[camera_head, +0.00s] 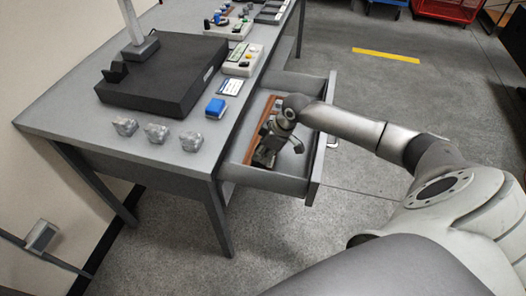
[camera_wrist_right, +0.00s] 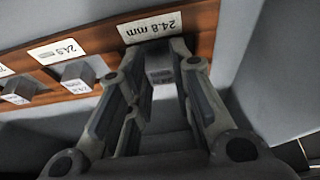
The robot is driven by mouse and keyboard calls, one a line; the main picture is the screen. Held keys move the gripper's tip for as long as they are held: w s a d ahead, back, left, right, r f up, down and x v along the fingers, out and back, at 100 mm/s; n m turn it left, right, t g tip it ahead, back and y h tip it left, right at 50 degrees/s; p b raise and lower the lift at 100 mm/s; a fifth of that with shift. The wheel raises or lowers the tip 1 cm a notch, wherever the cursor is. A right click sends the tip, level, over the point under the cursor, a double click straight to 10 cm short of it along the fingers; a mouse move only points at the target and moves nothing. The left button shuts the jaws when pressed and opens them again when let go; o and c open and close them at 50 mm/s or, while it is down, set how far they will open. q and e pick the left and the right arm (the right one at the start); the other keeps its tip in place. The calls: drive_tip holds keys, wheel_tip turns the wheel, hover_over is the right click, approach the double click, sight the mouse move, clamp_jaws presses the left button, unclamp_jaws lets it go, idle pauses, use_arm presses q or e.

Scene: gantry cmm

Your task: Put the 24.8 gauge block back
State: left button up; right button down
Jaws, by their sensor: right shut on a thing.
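The wooden gauge block rack (camera_head: 262,123) lies in the open drawer, and it also shows in the wrist view (camera_wrist_right: 95,45). Its label 24.8 mm (camera_wrist_right: 150,27) is directly beyond my right fingertips. My right gripper (camera_head: 264,157) reaches down into the drawer at the near end of the rack. In the wrist view its fingertips (camera_wrist_right: 160,65) are closed on a small grey block, the 24.8 gauge block (camera_wrist_right: 160,74), at the slot by that label. Whether the block is seated in the slot is hidden by the fingers. My left gripper is not in view.
Other grey blocks sit in the rack beside the 24.9 mm label (camera_wrist_right: 57,50). The drawer's front wall (camera_head: 322,150) and sides surround my right gripper closely.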

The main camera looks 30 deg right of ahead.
sight(263, 155)
drive_tip(key=shift+f, duration=0.1)
drive_tip(key=c, duration=0.8)
unclamp_jaws()
wheel_tip(263, 155, up, 7)
drive_tip(key=p, duration=0.8)
idle(0.3)
